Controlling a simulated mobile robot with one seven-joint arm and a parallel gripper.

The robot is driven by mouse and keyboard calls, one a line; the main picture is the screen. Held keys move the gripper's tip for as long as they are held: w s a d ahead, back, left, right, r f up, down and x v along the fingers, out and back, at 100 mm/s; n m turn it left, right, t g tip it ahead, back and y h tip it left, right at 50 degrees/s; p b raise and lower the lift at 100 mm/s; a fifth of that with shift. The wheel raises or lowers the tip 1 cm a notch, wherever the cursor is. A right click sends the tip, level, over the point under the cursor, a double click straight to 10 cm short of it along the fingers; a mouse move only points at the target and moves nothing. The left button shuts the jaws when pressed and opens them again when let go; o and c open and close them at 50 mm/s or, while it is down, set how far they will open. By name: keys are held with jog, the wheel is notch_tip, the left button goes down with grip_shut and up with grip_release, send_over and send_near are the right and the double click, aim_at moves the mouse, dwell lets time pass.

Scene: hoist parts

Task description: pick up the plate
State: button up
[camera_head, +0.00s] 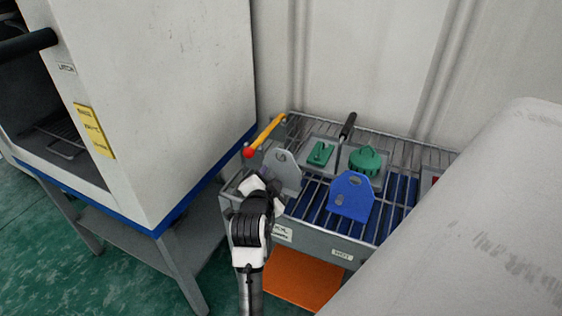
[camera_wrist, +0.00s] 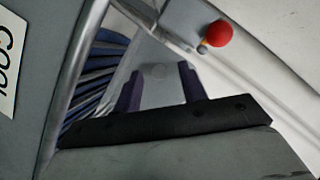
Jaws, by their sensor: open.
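A grey plate (camera_head: 287,172) with a rounded top and a hole stands upright at the left end of the wire rack. A blue plate (camera_head: 351,195) of similar shape, also with a hole, stands to its right. My gripper (camera_head: 268,188) is at the grey plate's lower left in the head view, its fingers mostly hidden there. In the wrist view my gripper (camera_wrist: 159,84) shows two dark, separated fingers, with the grey plate (camera_wrist: 157,88) showing between and beyond them. I cannot tell whether they touch it.
Green parts (camera_head: 365,158) and a black-handled item (camera_head: 348,126) sit behind the plates on the rack (camera_head: 413,152). A yellow bar with a red ball (camera_head: 249,152) is at the rack's left corner. A white cabinet (camera_head: 165,110) stands left; an orange panel (camera_head: 300,277) is below.

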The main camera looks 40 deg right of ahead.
grip_shut()
dwell(1.3)
jog(key=shift+r, duration=0.15)
